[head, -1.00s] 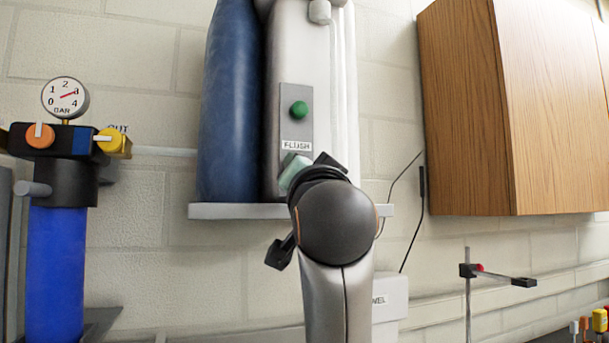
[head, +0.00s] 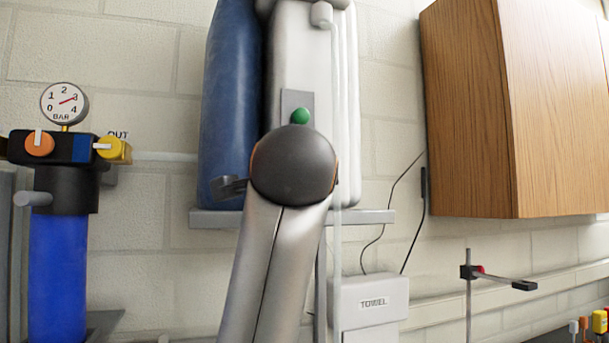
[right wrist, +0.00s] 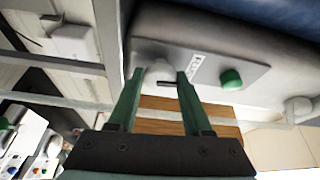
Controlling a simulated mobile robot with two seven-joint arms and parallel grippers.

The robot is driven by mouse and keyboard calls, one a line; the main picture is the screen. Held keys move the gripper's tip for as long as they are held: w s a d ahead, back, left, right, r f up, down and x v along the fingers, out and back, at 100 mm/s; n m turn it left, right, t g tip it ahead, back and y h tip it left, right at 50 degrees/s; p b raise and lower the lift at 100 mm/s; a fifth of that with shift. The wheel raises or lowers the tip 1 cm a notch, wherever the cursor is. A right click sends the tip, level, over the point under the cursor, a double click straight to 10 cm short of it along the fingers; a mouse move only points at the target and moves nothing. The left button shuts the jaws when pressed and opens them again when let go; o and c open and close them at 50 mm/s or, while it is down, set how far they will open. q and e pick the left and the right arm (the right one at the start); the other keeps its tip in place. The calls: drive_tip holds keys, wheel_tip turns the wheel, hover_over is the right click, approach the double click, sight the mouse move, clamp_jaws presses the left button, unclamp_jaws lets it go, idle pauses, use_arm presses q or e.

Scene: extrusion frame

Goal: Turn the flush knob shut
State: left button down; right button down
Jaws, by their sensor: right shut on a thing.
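The flush knob (right wrist: 158,70) is pale and sits on a grey panel (right wrist: 222,70), beside the FLUSH label (right wrist: 197,66). My right gripper (right wrist: 159,82) has its two green fingers on either side of the knob and is shut on it. A small dark bar shows between the fingertips; the knob's exact turn angle is hard to read. In the head view my right arm hides the knob, the label and the gripper; only the panel's top (head: 287,101) and the green button (head: 299,116) show above it. My left gripper is not in view.
A blue tank (head: 228,100) and a white housing (head: 298,60) stand on a wall shelf (head: 365,216). A blue filter with a gauge (head: 65,103) is at left. A wooden cabinet (head: 470,110) and a towel box (head: 370,300) are at right.

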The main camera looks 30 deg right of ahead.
drive_tip(key=shift+m, duration=0.5)
drive_tip(key=shift+c, duration=1.8)
unclamp_jaws()
drive_tip(key=b+v, duration=0.3)
drive_tip(key=v, duration=0.9)
drive_tip(key=shift+s+r, duration=0.2)
drive_tip(key=shift+s, duration=0.05)
drive_tip(key=shift+a, duration=0.1)
